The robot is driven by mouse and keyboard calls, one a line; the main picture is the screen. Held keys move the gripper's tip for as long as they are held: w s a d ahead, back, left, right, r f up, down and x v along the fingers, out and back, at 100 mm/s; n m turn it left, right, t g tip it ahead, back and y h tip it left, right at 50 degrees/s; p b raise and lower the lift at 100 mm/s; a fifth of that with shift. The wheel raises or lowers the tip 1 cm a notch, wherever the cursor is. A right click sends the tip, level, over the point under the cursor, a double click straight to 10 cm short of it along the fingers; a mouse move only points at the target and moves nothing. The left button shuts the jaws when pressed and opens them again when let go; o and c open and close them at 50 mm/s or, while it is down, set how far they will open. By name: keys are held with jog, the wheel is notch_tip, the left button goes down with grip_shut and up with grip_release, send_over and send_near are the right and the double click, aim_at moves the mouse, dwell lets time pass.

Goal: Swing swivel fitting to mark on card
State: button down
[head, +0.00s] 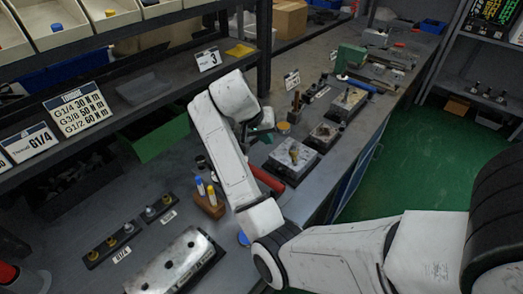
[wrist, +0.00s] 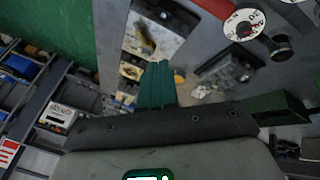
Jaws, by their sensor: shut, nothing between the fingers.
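A brass fitting (head: 294,154) stands on a pale metal block (head: 283,164) on the bench, right of my arm; it seems to be the swivel fitting, but I cannot be sure. What looks like the same fitting shows above my fingertips in the wrist view (wrist: 146,38). A round white card (wrist: 244,25) with dark and red marks lies at the top right there; I cannot tell whether it is the task's card. My gripper (wrist: 157,66) is shut and empty, its green fingers together. In the head view its end (head: 262,132) is partly hidden by my arm, left of the block.
More blocks with brass parts (head: 323,134) stand farther along the bench. A red cylinder (head: 267,179) lies close to my arm. A wooden holder (head: 208,205) with blue and yellow-topped items and a large metal block (head: 176,262) are nearer. Shelves with bins edge the left.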

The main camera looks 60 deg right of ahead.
jog(key=p, duration=0.1)
send_near(294, 157)
notch_tip(294, 157, down, 4)
jog(key=w, duration=0.3)
jog(key=shift+s+d+f+p, duration=0.25)
jog(key=shift+s+f, duration=0.05)
jog(key=shift+s, duration=0.25)
jog(key=shift+s+d+f+p, duration=0.25)
jog(key=shift+s+d+f, duration=0.05)
jog(key=shift+s, duration=0.25)
jog(key=shift+s+d+f, duration=0.25)
jog(key=shift+s+f, duration=0.2)
jog(key=shift+s, duration=0.1)
jog(key=shift+d, duration=0.1)
